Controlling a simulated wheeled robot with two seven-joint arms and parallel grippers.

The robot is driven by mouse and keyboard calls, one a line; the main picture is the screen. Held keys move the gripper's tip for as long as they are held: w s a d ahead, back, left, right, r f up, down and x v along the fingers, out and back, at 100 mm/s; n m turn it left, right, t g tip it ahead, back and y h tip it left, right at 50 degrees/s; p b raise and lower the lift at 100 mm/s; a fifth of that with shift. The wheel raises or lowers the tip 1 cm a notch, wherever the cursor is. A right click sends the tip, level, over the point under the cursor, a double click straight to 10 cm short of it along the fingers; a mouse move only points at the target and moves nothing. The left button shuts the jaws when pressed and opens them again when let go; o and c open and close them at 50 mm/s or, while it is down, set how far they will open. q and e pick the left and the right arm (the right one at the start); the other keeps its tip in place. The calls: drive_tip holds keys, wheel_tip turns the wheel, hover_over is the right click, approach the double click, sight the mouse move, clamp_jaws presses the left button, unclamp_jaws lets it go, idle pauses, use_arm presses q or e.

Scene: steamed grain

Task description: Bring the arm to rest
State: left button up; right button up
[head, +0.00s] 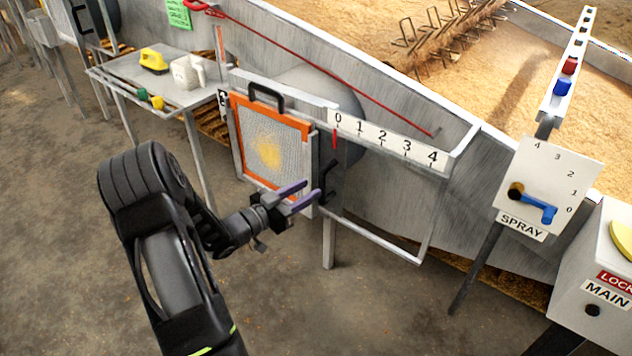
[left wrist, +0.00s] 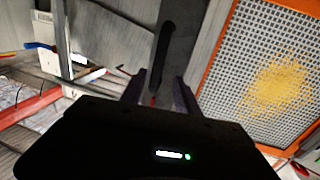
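My left arm reaches in from the lower left in the head view. Its gripper (head: 297,198) has two purple-grey fingers held apart with nothing seen between them. It hangs just in front of a black crank-like handle (head: 327,181) beside the orange-framed mesh screen (head: 270,143). In the left wrist view the two fingers (left wrist: 160,92) stand apart, and the black handle (left wrist: 165,45) shows beyond them. No contact with the handle can be made out. The mesh screen (left wrist: 275,85) with a yellow grain patch is to the right there. My right gripper is not in view.
A numbered scale (head: 385,143) with a red pointer runs along the grain trough's side. A metal side table (head: 150,85) holds a yellow object and a white jug (head: 188,72). The spray panel (head: 545,188) and main lock box (head: 600,285) stand right. Floor at lower centre is clear.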

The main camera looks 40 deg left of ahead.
use_arm(q)
drive_tip(key=s, duration=0.2)
drive_tip(key=shift+s+a, duration=0.3)
drive_tip(key=shift+s, duration=0.05)
